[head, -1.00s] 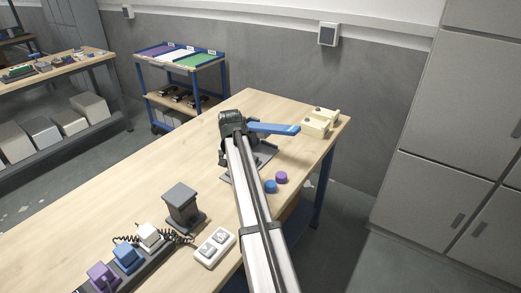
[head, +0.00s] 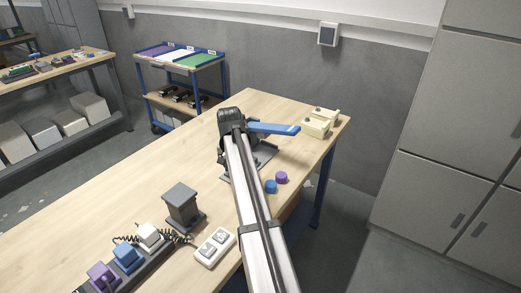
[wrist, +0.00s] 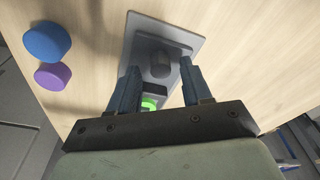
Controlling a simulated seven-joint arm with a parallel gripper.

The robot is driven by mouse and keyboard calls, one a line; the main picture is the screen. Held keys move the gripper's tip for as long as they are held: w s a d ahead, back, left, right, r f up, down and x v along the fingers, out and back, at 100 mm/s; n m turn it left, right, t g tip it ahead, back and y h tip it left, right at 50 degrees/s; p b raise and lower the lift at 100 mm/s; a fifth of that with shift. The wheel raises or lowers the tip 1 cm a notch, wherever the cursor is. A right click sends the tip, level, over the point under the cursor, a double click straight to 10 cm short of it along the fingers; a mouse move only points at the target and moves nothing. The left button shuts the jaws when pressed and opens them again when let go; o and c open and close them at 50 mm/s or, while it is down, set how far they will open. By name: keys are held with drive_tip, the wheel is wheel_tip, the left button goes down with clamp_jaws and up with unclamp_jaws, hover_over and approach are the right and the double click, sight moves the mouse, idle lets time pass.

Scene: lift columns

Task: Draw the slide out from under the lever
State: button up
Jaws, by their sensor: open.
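A blue lever-like bar (head: 274,128) sticks out to the right from behind the end of my arm. Below it, a grey base plate (head: 266,154) lies on the bench, mostly hidden by my arm. In the wrist view the grey plate (wrist: 188,38) carries a dark round post (wrist: 157,64) and a small bright green part (wrist: 149,103). My gripper (wrist: 160,78) is over the plate, its two fingers apart on either side of the post and green part, holding nothing visible. I cannot clearly tell which part is the slide.
A blue disc (head: 271,187) and a purple disc (head: 281,177) lie near the bench edge. Cream blocks (head: 317,126) sit at the far right corner. A grey stand (head: 181,207), a white two-button box (head: 215,247) and coloured plugs (head: 126,257) are nearer.

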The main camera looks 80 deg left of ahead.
drive_tip(key=shift+r, duration=2.5)
